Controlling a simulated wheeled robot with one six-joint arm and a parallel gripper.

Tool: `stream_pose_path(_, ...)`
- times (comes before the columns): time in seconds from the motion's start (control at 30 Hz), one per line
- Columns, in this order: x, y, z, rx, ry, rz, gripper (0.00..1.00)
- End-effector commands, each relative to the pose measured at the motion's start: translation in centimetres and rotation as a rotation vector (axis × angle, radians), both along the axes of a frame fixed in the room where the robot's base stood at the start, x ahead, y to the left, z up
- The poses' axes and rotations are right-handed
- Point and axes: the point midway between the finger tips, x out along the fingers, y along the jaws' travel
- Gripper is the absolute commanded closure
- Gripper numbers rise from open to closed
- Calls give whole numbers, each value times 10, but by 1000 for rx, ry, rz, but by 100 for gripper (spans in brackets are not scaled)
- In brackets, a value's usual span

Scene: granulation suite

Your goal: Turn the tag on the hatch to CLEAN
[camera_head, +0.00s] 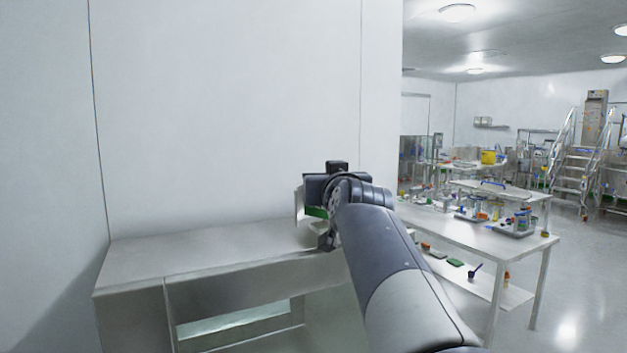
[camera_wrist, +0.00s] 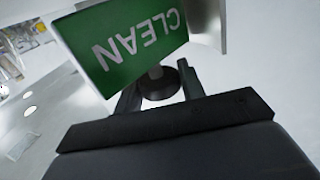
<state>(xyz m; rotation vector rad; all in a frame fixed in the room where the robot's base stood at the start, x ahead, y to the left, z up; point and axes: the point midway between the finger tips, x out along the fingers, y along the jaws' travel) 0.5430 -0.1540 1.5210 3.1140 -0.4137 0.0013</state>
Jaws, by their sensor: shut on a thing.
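The green tag (camera_wrist: 128,38) shows the white word CLEAN in the wrist view, tilted and nearly upside down in that picture. A dark round knob (camera_wrist: 160,84) sits just below the tag, between the two fingers of my gripper (camera_wrist: 157,80). My gripper is shut on this knob. In the head view, only a small strip of the green tag (camera_head: 316,212) shows beside my gripper (camera_head: 322,226); the rest is hidden by my wrist.
A white bench (camera_head: 480,227) with trays and small coloured items stands to the right of my arm. A stepped platform (camera_head: 575,165) and more benches are farther back. The floor (camera_head: 575,310) at the far right is clear.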

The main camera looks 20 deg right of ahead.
Motion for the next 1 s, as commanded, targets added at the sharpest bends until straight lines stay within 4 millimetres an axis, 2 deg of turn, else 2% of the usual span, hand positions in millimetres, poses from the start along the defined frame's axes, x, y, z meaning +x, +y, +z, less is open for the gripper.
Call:
stream_pose_path(0.1,0,0,0,0,0,0,85)
stream_pose_path(0.47,0,-1,-3,1,0,23,85)
stream_pose_path(1.0,0,-1,-6,-1,-1,179,85)
